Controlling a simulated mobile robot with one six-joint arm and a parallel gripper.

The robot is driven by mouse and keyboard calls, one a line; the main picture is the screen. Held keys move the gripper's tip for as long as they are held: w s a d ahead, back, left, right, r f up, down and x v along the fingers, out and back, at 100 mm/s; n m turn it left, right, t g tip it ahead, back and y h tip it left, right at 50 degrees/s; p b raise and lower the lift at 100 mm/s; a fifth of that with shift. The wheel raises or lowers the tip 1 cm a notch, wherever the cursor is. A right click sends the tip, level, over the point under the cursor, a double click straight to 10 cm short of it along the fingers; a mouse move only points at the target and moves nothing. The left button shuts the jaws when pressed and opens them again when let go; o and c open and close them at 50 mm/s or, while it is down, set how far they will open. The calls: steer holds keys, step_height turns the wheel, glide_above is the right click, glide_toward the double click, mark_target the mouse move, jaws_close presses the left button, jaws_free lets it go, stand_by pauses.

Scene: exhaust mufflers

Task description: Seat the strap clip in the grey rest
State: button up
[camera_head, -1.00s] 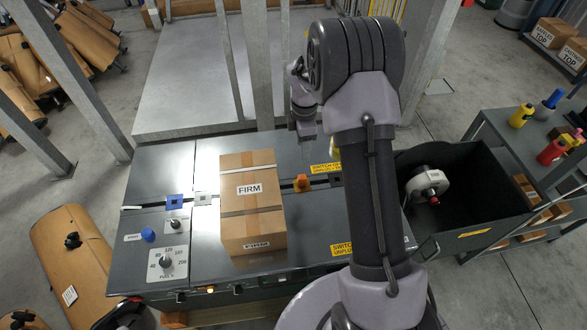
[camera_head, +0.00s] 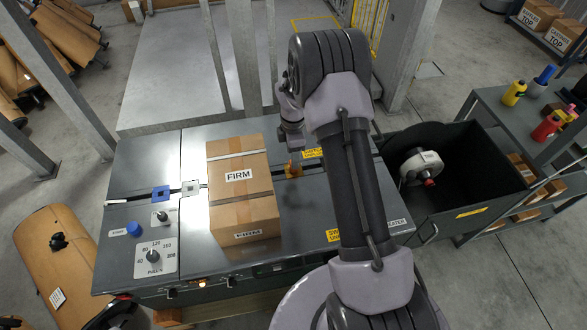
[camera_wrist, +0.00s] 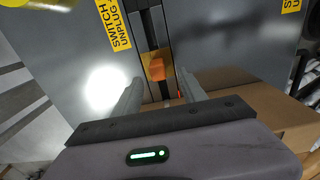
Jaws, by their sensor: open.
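The orange block, which I take to be the strap clip (camera_head: 294,169), sits in the dark slot across the machine top, just right of the carton. In the wrist view the strap clip (camera_wrist: 156,68) lies ahead of and between the fingertips of my gripper (camera_wrist: 160,80). My gripper is open and holds nothing; I cannot tell its exact height over the clip. In the head view my wrist stands right above the clip and the fingers are hard to make out. The light grey rest (camera_head: 191,188) is left of the carton on the slot, beside a blue block (camera_head: 161,193).
A strapped carton (camera_head: 240,190) marked FIRM stands on the machine top (camera_head: 300,225) between clip and rest. A dark bin (camera_head: 470,165) holding a white round part is at the right. A bottle cart (camera_head: 495,105) stands beyond. Grey posts rise behind the machine.

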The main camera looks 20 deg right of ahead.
step_height(320, 180, down, 5)
steer(key=b, duration=0.3)
steer(key=shift+w+d+f, duration=0.15)
steer(key=shift+f, duration=0.05)
steer(key=shift+r, duration=0.1)
jaws_close()
